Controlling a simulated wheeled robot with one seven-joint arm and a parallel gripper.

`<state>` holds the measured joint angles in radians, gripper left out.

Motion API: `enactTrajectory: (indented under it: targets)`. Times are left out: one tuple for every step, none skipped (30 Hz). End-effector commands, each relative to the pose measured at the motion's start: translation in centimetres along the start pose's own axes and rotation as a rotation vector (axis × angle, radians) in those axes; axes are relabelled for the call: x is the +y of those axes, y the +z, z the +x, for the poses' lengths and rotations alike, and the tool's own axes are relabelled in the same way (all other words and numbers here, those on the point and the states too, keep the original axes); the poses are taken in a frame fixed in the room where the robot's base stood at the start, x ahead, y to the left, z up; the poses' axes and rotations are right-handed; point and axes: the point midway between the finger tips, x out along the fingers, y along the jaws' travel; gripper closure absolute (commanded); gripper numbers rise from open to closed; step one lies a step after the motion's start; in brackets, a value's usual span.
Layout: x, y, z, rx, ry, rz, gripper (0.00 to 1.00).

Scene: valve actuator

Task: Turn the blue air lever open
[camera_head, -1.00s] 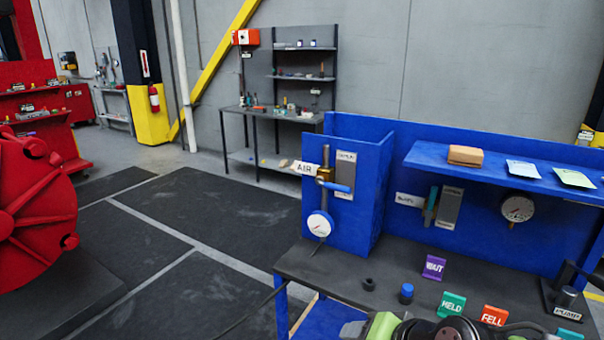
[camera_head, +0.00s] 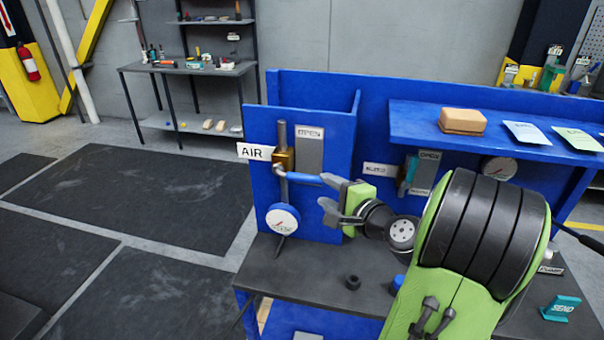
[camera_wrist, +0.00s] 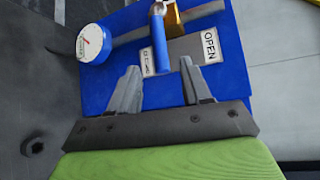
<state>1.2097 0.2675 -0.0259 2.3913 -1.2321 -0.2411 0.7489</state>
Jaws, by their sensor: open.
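The blue air lever (camera_head: 306,178) sticks out sideways to the right from a brass valve (camera_head: 284,160) on a vertical pipe, beside the AIR sign (camera_head: 255,152). In the wrist view the lever (camera_wrist: 159,42) points toward my gripper, its free end close to the space between the fingertips. My gripper (camera_head: 324,194) is open, with its two fingers apart near the lever's free end. The fingers also show in the wrist view (camera_wrist: 159,68). Nothing is clearly held. I cannot tell whether a finger touches the lever. An OPEN plate (camera_head: 309,148) stands right of the valve.
A round gauge (camera_head: 283,220) hangs below the valve. The dark bench top (camera_head: 300,275) carries a small black knob (camera_head: 352,282). A second OPEN plate and gauge (camera_head: 499,169) lie right, under a blue shelf (camera_head: 400,118) with a cardboard box (camera_head: 462,121). Floor at left is clear.

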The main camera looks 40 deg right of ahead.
Motion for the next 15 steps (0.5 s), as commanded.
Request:
enactTrajectory:
  targets:
    - [-0.1, 0.2, 1.3, -0.007, 0.003, 0.000, 0.52]
    - [-0.1, 0.2, 2.1, -0.007, 0.001, -0.002, 0.52]
    - [-0.1, 0.2, 3.1, -0.007, 0.002, 0.000, 0.52]
    - [-0.1, 0.2, 3.9, -0.007, 0.003, -0.002, 0.52]
    - [-0.1, 0.2, 4.6, -0.006, 0.001, -0.001, 0.52]
    - [-0.1, 0.2, 5.6, -0.006, 0.001, -0.002, 0.52]
    - [-0.1, 0.2, 6.3, -0.006, 0.002, -0.001, 0.52]
    - [-0.1, 0.2, 6.9, -0.005, 0.002, -0.002, 0.52]
    - [-0.1, 0.2, 7.6, -0.004, 0.001, -0.001, 0.52]
    - [-0.1, 0.1, 8.1, -0.004, 0.002, -0.002, 0.52]
    - [-0.1, 0.1, 8.6, -0.003, 0.001, -0.002, 0.52]
    - [-0.1, 0.1, 9.0, -0.002, 0.001, -0.002, 0.52]
    - [-0.1, 0.1, 9.3, -0.003, 0.001, -0.001, 0.52]
    - [-0.1, 0.1, 9.5, -0.002, 0.001, -0.001, 0.52]
    - [0.0, 0.1, 9.7, -0.001, 0.001, -0.002, 0.52]
